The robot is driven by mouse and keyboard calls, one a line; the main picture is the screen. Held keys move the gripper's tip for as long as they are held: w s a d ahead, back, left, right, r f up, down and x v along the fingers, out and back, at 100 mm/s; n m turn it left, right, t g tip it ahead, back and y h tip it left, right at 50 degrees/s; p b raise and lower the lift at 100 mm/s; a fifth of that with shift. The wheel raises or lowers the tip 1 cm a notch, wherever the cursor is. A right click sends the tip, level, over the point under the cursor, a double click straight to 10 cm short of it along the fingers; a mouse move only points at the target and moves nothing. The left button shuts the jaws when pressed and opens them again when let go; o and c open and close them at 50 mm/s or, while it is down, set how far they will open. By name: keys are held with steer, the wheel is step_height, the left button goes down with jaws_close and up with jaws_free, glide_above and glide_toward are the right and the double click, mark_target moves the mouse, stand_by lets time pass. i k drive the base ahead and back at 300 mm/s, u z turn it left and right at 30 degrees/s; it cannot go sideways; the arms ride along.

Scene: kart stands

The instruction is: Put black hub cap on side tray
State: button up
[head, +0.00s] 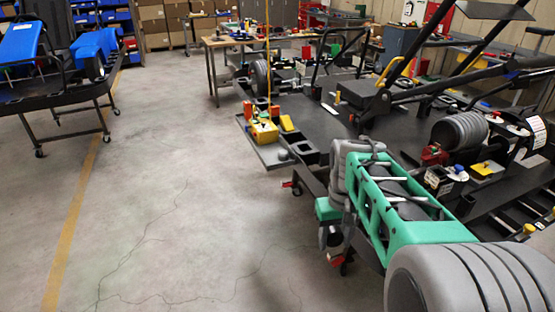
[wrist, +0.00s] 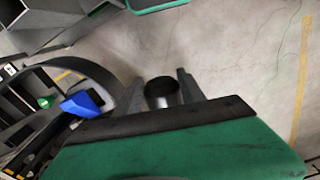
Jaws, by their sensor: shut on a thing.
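The black hub cap (wrist: 161,87) is a small dark round piece in the wrist view. It sits between the two grey fingers of my gripper (wrist: 158,80), which is shut on it. Pale floor shows beyond the fingers. In the head view my green and grey arm reaches down at the right; the cap cannot be made out there. A flat grey tray (head: 268,157) sticks out from the left side of the kart stand, behind and left of my arm. It seems to be the side tray. It bears a yellow box (head: 263,132) and small parts.
The black kart stand (head: 325,128) carries wheels, bars and loose parts close to my arm. A blue piece (wrist: 82,103) and a dark curved bar are left of my fingers in the wrist view. A blue-topped cart (head: 60,92) stands far left. The floor between is clear.

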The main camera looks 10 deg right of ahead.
mark_target(269, 150)
steer(key=z, duration=0.05)
steer(key=k, duration=0.35)
steer(key=u, duration=1.2)
steer(key=i, duration=1.2)
steer(key=u, duration=0.4)
steer(key=i, duration=1.3)
steer(key=z, duration=1.15)
steer(key=i, duration=1.2)
steer(key=z, duration=0.25)
